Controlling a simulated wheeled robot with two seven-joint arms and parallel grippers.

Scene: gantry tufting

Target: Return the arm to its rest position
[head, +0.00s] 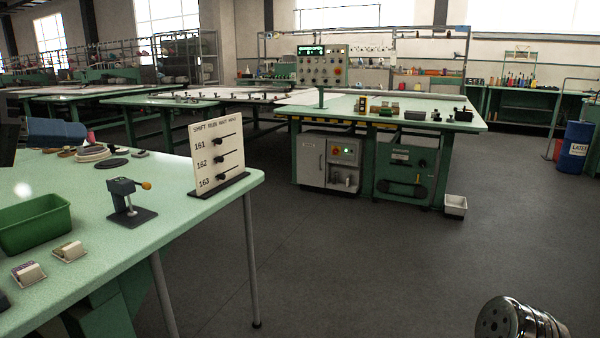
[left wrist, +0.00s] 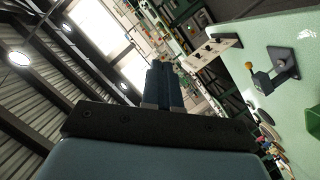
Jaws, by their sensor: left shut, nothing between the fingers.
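My left gripper (head: 82,134) comes in from the left edge in the head view, above the near green table (head: 160,215). Its blue fingers are shut, with nothing between them. In the left wrist view the closed blue fingers (left wrist: 163,68) stand up from the dark palm bar, clear of any object. The rest of the left arm is mostly out of frame. My right gripper is not in view.
On the near table are a green bin (head: 36,222), a small clamp with an orange knob (head: 127,203), an upright numbered board (head: 217,160) and several discs. A control bench (head: 390,110) stands beyond. Open floor (head: 340,250) lies between.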

